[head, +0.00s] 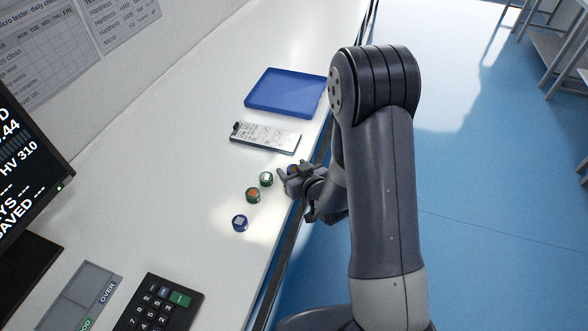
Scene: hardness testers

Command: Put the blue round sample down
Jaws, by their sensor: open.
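A blue round sample (240,222) with a pale square face stands on the white bench, nearest the front of a short row of samples. My gripper (284,176) is over the bench's right edge, right of that row and apart from this sample. The gripper is open. A small blue and orange piece (293,170) shows between its fingers, perhaps another blue round sample. The fingers partly hide it, and I cannot tell whether it rests on the bench.
A green sample with a pale face (266,179) and a green one with an orange face (253,195) stand left of the gripper. A keypad (158,305), flat panel (84,297) and monitor (30,165) are front left.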

